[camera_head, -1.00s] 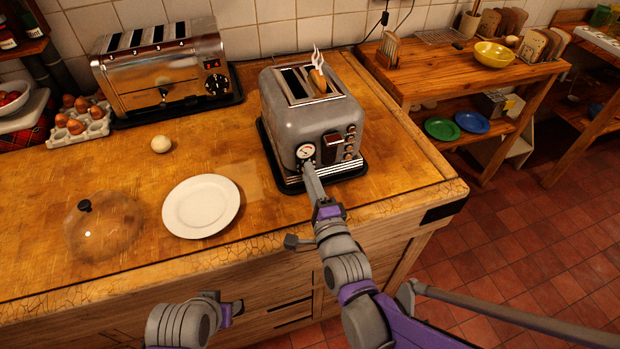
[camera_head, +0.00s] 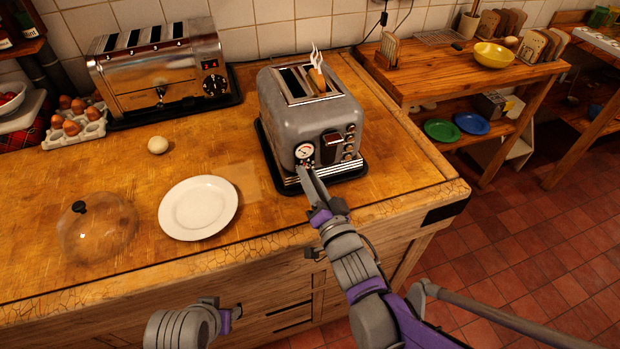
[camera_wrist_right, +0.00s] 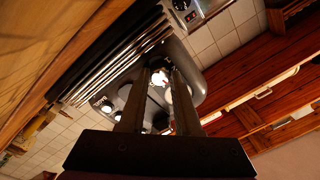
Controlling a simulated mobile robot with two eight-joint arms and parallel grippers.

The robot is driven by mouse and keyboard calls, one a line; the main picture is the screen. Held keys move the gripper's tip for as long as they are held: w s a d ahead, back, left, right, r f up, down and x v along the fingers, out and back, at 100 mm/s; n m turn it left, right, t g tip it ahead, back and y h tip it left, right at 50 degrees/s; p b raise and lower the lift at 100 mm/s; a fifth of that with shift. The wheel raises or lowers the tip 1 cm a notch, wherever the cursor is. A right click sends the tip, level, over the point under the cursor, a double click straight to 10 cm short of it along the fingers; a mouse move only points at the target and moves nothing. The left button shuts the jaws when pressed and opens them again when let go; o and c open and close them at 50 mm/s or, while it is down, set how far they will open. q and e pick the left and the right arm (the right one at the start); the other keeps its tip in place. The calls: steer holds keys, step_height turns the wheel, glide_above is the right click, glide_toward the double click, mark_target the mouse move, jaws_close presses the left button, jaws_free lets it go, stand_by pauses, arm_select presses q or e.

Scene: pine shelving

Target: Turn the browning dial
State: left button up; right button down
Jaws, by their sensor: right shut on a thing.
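The grey two-slot toaster (camera_head: 309,112) stands on the wooden counter, with a steaming piece of toast (camera_head: 317,78) in one slot. Its round white-faced browning dial (camera_head: 304,151) with a red mark is on the front's left side. My right gripper (camera_head: 303,170) is at this dial, its fingertips shut on it low on the front. In the right wrist view the two fingers (camera_wrist_right: 158,78) reach the toaster's grey body (camera_wrist_right: 192,78), and a bright round part shows between them. My left gripper (camera_head: 237,312) is low in front of the counter, away from the toaster; its jaws are unclear.
A white plate (camera_head: 198,207), a glass dome (camera_head: 97,228) and an egg (camera_head: 158,145) lie left of the toaster. A chrome toaster (camera_head: 160,75) and an egg carton (camera_head: 76,126) stand behind. The counter's front right corner is clear.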

steer(key=n, duration=0.5)
steer(key=shift+d+n+g, duration=0.1)
steer(key=shift+n+g, duration=0.2)
steer(key=shift+n, duration=0.1)
steer(key=n, duration=0.5)
steer(key=shift+n, duration=0.4)
steer(key=c, duration=0.6)
jaws_free()
steer(key=shift+d, duration=0.1)
steer(key=p+v, duration=0.1)
steer(key=v, duration=0.9)
steer(key=shift+s+d+r, duration=0.2)
steer(key=shift+s, duration=0.1)
